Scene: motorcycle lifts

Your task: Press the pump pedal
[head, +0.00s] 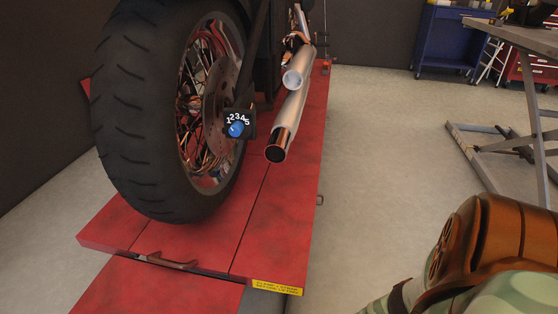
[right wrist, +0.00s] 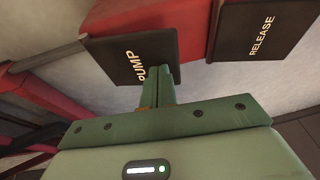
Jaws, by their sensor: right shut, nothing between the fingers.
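The pump pedal (right wrist: 125,52), a black plate lettered PUMP, is in the upper left middle of the right wrist view. My right gripper (right wrist: 161,72) is shut, with its green fingertips at the pedal's lower right part, overlapping it in the picture. I cannot tell whether they touch it. The release pedal (right wrist: 262,32), a black plate lettered RELEASE, is to the right of the pump pedal. In the head view part of my right arm shows at the lower right, but neither gripper nor the pedals are visible there.
A red motorcycle lift (head: 285,190) carries a motorcycle, with its rear tyre (head: 145,110) and exhaust (head: 290,110) near me. A blue dial (head: 236,129) numbered 1 to 5 sits by the wheel. Another lift (head: 535,110) stands at right. Clear floor (head: 385,140) lies between them.

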